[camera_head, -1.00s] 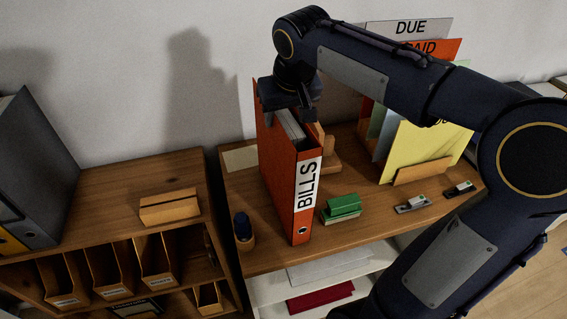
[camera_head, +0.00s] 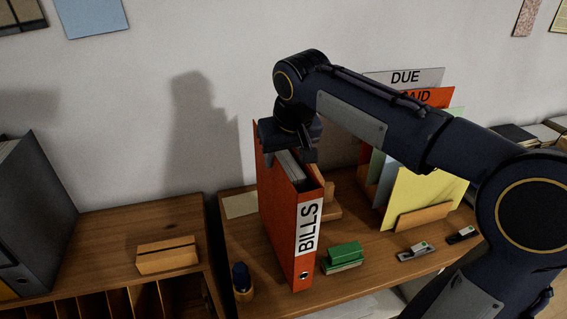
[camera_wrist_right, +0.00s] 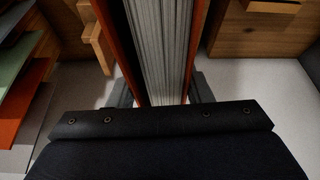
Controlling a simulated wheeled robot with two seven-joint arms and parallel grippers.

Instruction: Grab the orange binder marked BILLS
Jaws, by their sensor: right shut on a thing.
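The orange binder (camera_head: 283,225) marked BILLS stands upright on the wooden shelf top, its labelled spine facing me. My right gripper (camera_head: 287,150) reaches down onto the top of the binder toward its rear and is shut on it. In the right wrist view the binder's papers (camera_wrist_right: 160,50) and orange covers run between the two fingers (camera_wrist_right: 162,92). Whether the binder's base touches the shelf top is hard to tell. My left gripper is not in view.
A wooden stand is partly hidden behind. Coloured folders (camera_head: 425,190) stand at the right. A wooden box (camera_head: 167,256) sits on the left cabinet.

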